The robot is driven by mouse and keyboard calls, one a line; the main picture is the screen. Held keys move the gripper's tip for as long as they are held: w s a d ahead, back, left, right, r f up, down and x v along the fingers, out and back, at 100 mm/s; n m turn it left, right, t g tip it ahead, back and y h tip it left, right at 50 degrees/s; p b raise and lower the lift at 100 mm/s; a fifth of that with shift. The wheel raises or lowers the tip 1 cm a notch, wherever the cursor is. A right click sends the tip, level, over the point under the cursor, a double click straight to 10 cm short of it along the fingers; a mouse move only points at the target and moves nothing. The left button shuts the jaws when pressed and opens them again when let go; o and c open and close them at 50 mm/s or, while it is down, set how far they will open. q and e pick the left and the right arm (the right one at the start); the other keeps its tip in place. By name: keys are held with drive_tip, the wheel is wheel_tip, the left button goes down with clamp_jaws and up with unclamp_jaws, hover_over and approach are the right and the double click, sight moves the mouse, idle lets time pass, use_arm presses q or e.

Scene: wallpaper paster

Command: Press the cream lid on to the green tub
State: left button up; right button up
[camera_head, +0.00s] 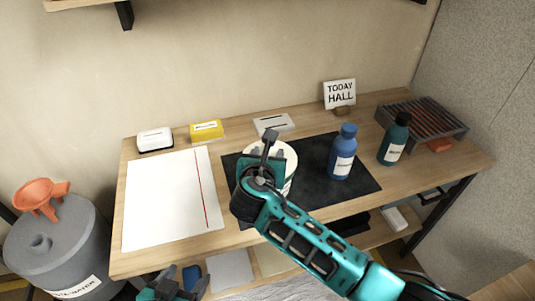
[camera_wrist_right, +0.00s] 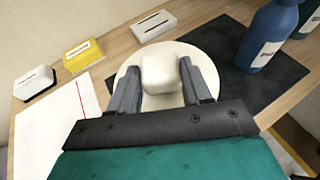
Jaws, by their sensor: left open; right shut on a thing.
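The cream lid (camera_wrist_right: 222,82) is a round disc with a blocky knob (camera_wrist_right: 160,74), seen from above in the right wrist view. My right gripper (camera_wrist_right: 161,82) is shut on the knob, one finger at each side. In the head view the lid (camera_head: 288,150) shows pale behind my right gripper (camera_head: 266,154), above the dark mat. A pale side with a small dark green mark (camera_head: 287,187) shows below it. The green tub is mostly hidden by my arm and the lid; I cannot tell whether the lid is seated. My left gripper (camera_head: 172,287) is open and empty, low at the front edge.
The dark mat (camera_head: 315,152) carries a blue bottle (camera_head: 343,155); a dark green bottle (camera_head: 394,142) stands right of it. White paper (camera_head: 160,205) lies at left. Small boxes, including a yellow one (camera_head: 206,131), a sign (camera_head: 340,93) and a rack (camera_head: 425,118) line the back.

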drive_tip(key=shift+f+b, duration=0.35)
drive_tip(key=shift+f, duration=0.45)
drive_tip(key=o, duration=1.1)
drive_tip(key=shift+s, duration=0.1)
drive_tip(key=p+v, duration=0.1)
drive_tip(key=v, duration=1.1)
drive_tip(key=shift+s+a+r, duration=0.1)
drive_tip(key=shift+s, duration=0.25)
